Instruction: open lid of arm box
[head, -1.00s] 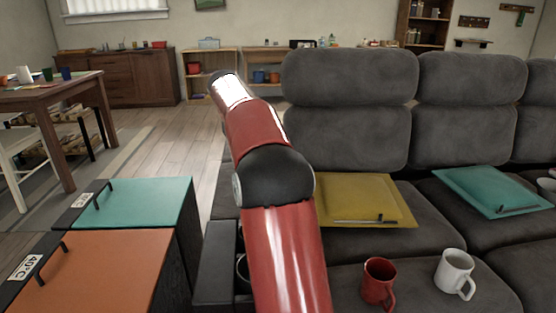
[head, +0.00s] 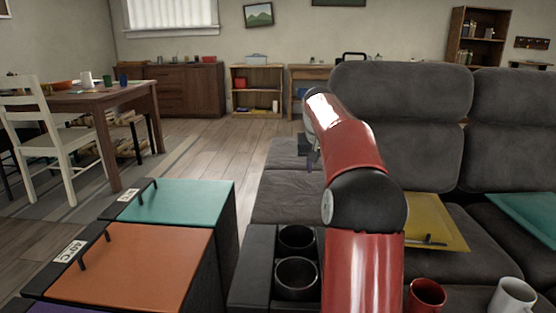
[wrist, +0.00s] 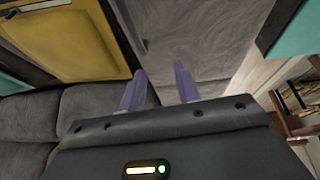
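No thing in view is plainly marked as the arm box. The dark sofa arm with two cup holders (head: 253,262) stands at lower middle in the head view. Left of it are dark boxes with flat handled lids: a teal lid (head: 185,203) and an orange lid (head: 140,265), both lying flat and closed. My gripper (head: 311,155) is partly hidden behind my red arm, above the sofa seat.
A yellow panel with a handle (head: 436,222) lies on the sofa (head: 410,110); a yellow panel also shows in the wrist view (wrist: 65,40). A red mug (head: 427,298) and a white mug (head: 512,296) stand at lower right. Open wooden floor (head: 225,150) lies behind the boxes.

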